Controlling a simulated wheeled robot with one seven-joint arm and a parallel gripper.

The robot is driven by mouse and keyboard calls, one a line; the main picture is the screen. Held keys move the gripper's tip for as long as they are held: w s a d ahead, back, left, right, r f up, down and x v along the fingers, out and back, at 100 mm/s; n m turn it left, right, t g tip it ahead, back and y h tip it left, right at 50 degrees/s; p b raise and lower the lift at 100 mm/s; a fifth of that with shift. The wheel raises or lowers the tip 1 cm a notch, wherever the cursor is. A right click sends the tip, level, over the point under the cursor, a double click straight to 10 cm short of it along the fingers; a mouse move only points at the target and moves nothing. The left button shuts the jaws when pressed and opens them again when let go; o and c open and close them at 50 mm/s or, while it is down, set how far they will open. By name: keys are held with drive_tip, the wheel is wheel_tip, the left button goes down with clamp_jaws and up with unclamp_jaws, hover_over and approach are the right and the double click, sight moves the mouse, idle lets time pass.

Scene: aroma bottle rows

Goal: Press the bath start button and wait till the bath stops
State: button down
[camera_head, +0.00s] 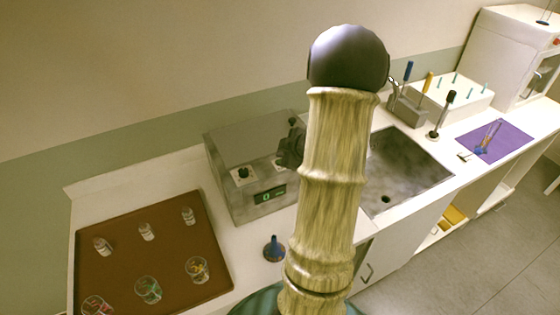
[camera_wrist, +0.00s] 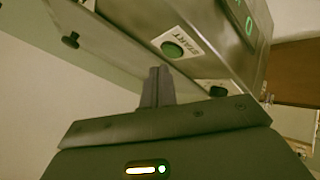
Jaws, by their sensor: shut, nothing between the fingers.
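The bath is a grey metal box (camera_head: 245,150) on the counter, left of my arm in the head view. Its front has a white plate with a dark knob (camera_head: 243,175) and a small display (camera_head: 270,193) with a green 0. In the wrist view, the green start button (camera_wrist: 172,49) sits on a white plate marked START. My gripper (camera_wrist: 158,72) is shut and empty, its fingertips just below and beside the button. I cannot tell whether they touch it. In the head view my gripper (camera_head: 291,148) is dark, at the bath's right side, partly hidden by my arm.
A brown tray (camera_head: 150,262) with several glass vessels stands left. A blue funnel (camera_head: 274,247) stands in front of the bath. The sink (camera_head: 408,165) lies right of my arm, with a tool holder (camera_head: 408,108) behind it and a purple mat (camera_head: 505,137) farther right.

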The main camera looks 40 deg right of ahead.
idle(0.3)
drive_tip(key=shift+f, duration=0.45)
drive_tip(key=shift+f+b, duration=0.35)
drive_tip(key=shift+b, duration=0.15)
idle(0.5)
drive_tip(key=shift+r, duration=0.1)
drive_tip(key=shift+r+p, duration=0.75)
drive_tip(key=shift+p, duration=0.2)
wheel_tip(320, 180, up, 5)
drive_tip(key=p, duration=0.5)
idle(0.8)
